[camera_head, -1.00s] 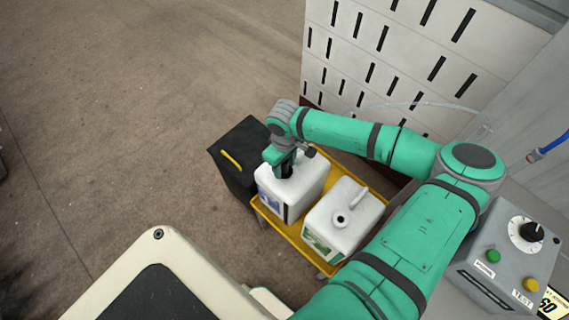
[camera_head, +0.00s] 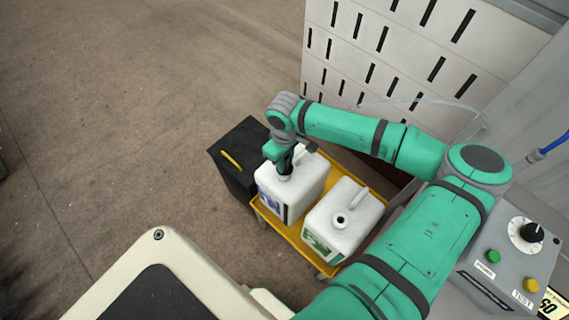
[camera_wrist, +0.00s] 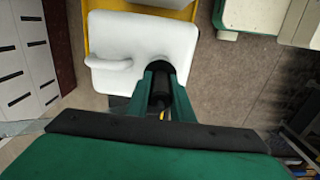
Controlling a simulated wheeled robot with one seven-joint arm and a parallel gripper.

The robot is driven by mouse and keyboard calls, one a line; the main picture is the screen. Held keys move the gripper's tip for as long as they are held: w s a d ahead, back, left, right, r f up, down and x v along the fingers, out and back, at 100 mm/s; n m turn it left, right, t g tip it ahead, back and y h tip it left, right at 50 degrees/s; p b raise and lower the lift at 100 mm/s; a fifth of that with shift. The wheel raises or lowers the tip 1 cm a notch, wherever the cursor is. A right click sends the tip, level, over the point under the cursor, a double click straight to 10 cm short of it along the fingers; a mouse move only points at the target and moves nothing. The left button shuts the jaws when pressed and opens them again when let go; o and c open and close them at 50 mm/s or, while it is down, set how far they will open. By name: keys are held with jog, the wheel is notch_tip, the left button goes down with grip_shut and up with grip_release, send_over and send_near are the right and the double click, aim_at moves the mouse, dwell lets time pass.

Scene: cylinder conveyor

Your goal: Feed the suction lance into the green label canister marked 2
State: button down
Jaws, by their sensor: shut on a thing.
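The green label canister (camera_head: 349,212) is white, with its open dark mouth facing up, and stands on the right of a yellow tray. Its mark cannot be read. A blue label canister (camera_head: 306,185) stands to its left. My gripper (camera_head: 285,167) is over the mouth of the blue label canister, shut on the black suction lance (camera_wrist: 161,92). In the wrist view the lance lies between the green fingers, in line with the mouth of a white canister (camera_wrist: 140,42). The lance's lower end is hidden; I cannot tell how deep it sits.
The yellow tray (camera_head: 291,239) carries both canisters. A black box (camera_head: 236,158) with a yellow handle stands to the left. A slotted white wall (camera_head: 400,55) rises behind my arm. A control box (camera_head: 508,250) is at right. The floor at left is clear.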

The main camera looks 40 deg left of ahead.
jog(key=shift+r, duration=6.05)
jog(key=shift+r, duration=0.1)
notch_tip(320, 180, up, 7)
jog(key=shift+r, duration=1.9)
jog(key=shift+r, duration=0.1)
